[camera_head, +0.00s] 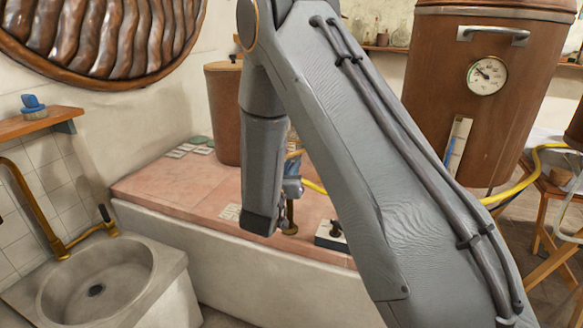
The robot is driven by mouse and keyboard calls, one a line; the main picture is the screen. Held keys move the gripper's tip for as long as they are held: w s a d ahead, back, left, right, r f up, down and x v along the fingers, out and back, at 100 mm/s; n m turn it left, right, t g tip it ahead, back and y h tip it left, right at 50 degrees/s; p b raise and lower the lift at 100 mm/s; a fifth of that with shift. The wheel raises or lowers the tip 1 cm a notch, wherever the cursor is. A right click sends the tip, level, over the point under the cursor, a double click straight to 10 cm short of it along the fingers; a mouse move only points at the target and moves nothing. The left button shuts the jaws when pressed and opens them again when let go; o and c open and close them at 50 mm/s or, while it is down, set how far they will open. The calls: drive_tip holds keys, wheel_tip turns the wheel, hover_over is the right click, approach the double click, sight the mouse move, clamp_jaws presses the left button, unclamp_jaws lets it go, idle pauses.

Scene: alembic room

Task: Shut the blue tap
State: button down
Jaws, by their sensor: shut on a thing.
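The blue tap (293,186) shows as a small blue patch on a brass stand (290,228) on the pink-topped bench, mostly hidden behind my arm. A yellow hose runs beside it. My gripper (284,212) is at the tap, largely covered by my grey arm links. It is shut on what appears to be the blue tap. The fingers and the angle of the handle cannot be made out.
A stone sink (95,285) with a brass faucet stands at left. A brown canister (224,115) stands on the bench (165,190). A copper vessel (470,110) with a gauge is at right. A small black-and-white box (331,236) lies near the bench's front edge.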

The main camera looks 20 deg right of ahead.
drive_tip(key=shift+n+t+y, duration=0.3)
drive_tip(key=shift+n+y, duration=0.1)
drive_tip(key=shift+y, duration=0.2)
drive_tip(key=n+t+y, duration=0.1)
drive_tip(key=y, duration=0.1)
drive_tip(key=n+t+y, duration=0.1)
drive_tip(key=n+y, duration=0.1)
drive_tip(key=y, duration=0.1)
drive_tip(key=shift+a+n, duration=0.1)
drive_tip(key=shift+n, duration=0.2)
drive_tip(key=shift+s+a+n+g+y, duration=0.1)
drive_tip(key=shift+a+n+g+y, duration=0.25)
drive_tip(key=shift+n+g+y, duration=1.5)
drive_tip(key=shift+s+a+n+g+y, duration=0.1)
drive_tip(key=shift+a+n+g+y, duration=0.35)
drive_tip(key=shift+n+y, duration=2.8)
drive_tip(key=shift+s+a+n+g+y, duration=0.2)
drive_tip(key=shift+n+g+y, duration=1.05)
drive_tip(key=shift+y, duration=2.55)
drive_tip(key=shift+w+a, duration=0.15)
drive_tip(key=c, duration=1.7)
unclamp_jaws()
drive_tip(key=shift+b+v, duration=0.4)
drive_tip(key=shift+v, duration=3.45)
